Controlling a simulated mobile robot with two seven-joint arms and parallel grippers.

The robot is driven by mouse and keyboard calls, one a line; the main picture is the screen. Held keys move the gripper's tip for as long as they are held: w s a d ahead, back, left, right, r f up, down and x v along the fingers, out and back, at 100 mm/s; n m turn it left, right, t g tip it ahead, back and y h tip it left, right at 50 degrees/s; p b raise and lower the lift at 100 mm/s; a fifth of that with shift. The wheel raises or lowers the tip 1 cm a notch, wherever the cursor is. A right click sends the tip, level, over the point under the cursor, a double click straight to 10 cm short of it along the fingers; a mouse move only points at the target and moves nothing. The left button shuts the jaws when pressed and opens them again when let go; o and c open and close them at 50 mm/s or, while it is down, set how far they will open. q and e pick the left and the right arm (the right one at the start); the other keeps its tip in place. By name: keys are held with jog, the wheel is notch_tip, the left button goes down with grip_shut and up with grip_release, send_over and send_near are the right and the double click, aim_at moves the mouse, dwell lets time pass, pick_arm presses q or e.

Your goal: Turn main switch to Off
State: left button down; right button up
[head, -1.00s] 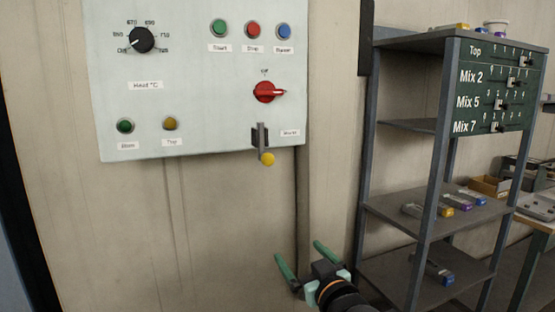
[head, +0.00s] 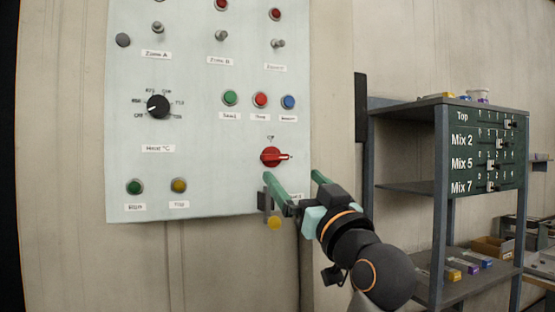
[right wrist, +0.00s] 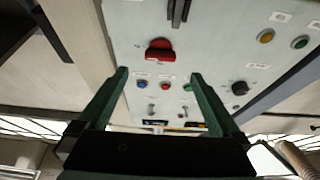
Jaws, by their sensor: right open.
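The main switch is a red rotary knob (head: 271,157) on the lower right of the pale control panel (head: 210,180). Its handle points to the right in the head view, and a small label sits above it. It also shows in the right wrist view (right wrist: 160,50), ahead of and between the fingers. My right gripper (head: 292,180) is open and empty, just below and to the right of the knob, apart from it. The right wrist view shows its two green fingers (right wrist: 158,82) spread wide. My left gripper is not in view.
A lever with a yellow ball (head: 274,223) hangs below the knob, partly hidden by my right gripper. Green, red and blue buttons (head: 260,100) sit above the knob. A black dial (head: 158,106) is to the left. A grey shelf rack (head: 440,190) stands right of the panel.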

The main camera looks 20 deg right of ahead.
aim_at(277, 159)
jog(key=p+x, duration=0.1)
jog(key=x, duration=0.6)
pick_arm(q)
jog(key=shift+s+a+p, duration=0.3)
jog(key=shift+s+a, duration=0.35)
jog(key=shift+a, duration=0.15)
pick_arm(e)
jog(key=shift+x, duration=0.8)
jog(key=c, duration=1.4)
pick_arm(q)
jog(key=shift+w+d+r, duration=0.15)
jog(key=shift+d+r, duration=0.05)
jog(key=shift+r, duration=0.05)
